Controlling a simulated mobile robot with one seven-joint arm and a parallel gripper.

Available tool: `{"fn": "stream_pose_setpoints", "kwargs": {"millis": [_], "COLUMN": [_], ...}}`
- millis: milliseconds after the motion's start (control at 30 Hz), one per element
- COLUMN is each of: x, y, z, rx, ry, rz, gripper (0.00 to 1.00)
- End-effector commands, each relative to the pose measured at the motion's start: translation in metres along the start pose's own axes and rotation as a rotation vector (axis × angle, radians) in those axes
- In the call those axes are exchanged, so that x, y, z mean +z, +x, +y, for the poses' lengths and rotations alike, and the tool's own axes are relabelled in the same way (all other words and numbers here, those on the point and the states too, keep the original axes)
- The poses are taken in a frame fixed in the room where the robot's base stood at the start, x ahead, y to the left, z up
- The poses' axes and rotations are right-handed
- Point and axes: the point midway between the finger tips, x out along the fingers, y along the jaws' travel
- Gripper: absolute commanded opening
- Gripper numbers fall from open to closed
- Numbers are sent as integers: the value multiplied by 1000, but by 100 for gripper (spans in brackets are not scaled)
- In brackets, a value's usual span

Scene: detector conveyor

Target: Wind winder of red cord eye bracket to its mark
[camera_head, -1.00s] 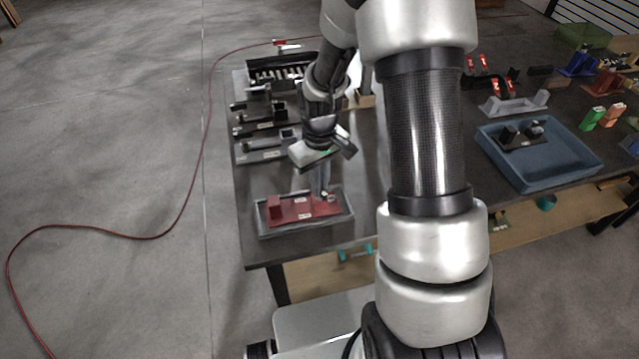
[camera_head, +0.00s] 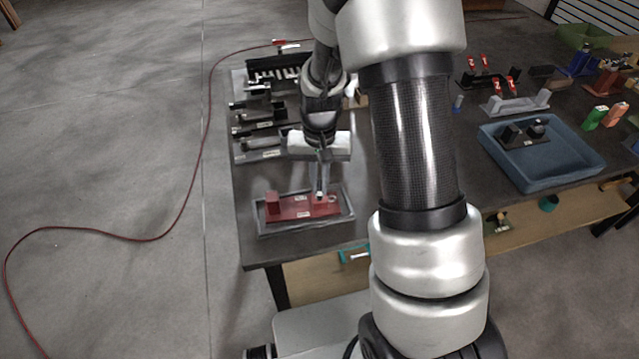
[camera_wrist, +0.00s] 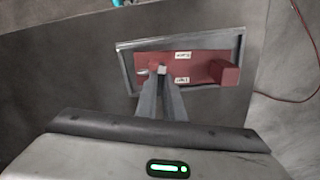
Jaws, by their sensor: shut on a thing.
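The red cord eye bracket (camera_head: 290,209) lies in a shallow grey tray (camera_head: 262,232) at the table's front left corner. It has a raised red block at its left end and two small white labels; it also shows in the wrist view (camera_wrist: 205,66). My gripper (camera_head: 320,192) points down at the right part of the bracket. In the wrist view, my gripper (camera_wrist: 161,75) is shut on the winder (camera_wrist: 162,70), of which only a small pale end shows between the fingertips. A small ring-shaped part lies beside the fingers. The mark cannot be made out.
Dark fixtures (camera_head: 262,145) stand behind the tray along the table's left edge. A blue bin (camera_head: 570,165) holding a dark part is at the right. A red cord (camera_head: 185,200) runs over the floor at the left.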

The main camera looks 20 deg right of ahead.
Motion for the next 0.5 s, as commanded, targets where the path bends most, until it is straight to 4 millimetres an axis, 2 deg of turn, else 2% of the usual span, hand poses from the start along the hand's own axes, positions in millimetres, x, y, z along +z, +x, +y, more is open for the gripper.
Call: {"fn": "stream_pose_setpoints", "kwargs": {"millis": [500], "x": [0], "y": [0], "z": [0], "rx": [0], "ry": [202], "rz": [1], "gripper": [0]}}
